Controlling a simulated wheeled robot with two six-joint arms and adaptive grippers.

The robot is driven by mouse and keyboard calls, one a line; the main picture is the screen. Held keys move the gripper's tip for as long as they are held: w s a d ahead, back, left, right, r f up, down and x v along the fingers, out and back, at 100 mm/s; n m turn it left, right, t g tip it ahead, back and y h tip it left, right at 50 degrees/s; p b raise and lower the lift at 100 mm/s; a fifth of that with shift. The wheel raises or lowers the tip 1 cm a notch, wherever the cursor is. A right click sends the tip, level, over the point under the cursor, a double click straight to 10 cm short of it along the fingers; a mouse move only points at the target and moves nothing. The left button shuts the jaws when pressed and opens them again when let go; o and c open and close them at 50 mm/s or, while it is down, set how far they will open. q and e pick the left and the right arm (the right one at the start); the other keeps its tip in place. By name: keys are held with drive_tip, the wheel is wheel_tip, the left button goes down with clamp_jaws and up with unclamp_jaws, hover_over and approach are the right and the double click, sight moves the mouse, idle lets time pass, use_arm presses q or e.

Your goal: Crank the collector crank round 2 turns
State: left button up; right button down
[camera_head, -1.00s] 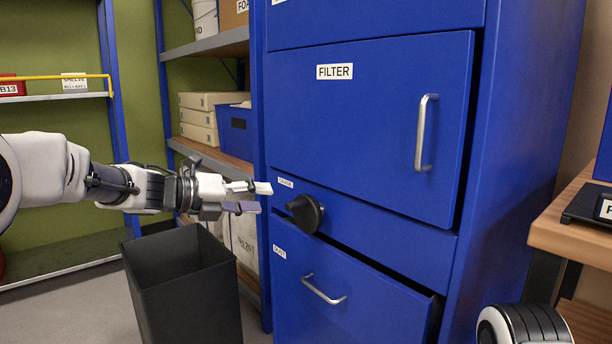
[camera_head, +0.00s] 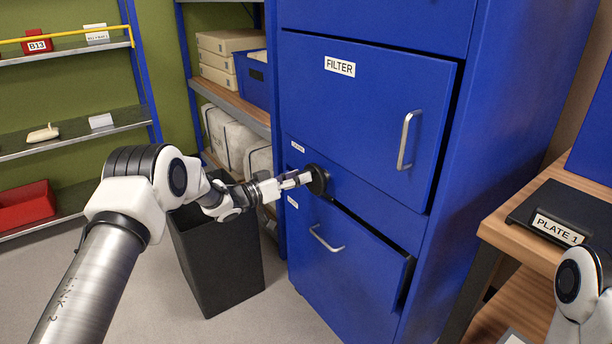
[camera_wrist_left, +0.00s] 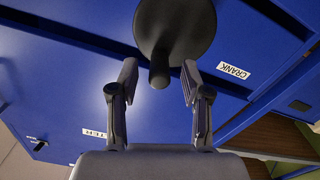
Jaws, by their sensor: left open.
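The collector crank (camera_head: 319,180) is a dark round disc on the blue cabinet front, between the FILTER door and the lower drawer. In the left wrist view the disc (camera_wrist_left: 178,22) is at the top, and its short peg handle (camera_wrist_left: 159,74) points towards me. My left gripper (camera_head: 299,179) is right at the crank. In the left wrist view its open fingers (camera_wrist_left: 159,84) stand on either side of the peg's end, with gaps showing on both sides. The disc's left part is partly hidden by the gripper in the head view.
The FILTER door (camera_head: 365,110) with its metal handle is above the crank. The lower drawer (camera_head: 350,265) stands slightly out. A black bin (camera_head: 219,265) stands below my left arm. A wooden bench (camera_head: 510,235) with a PLATE 1 stand is at right.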

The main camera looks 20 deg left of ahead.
use_arm(q)
drive_tip(key=shift+x, duration=0.95)
drive_tip(key=shift+r, duration=0.1)
clamp_jaws()
drive_tip(key=shift+m, duration=0.3)
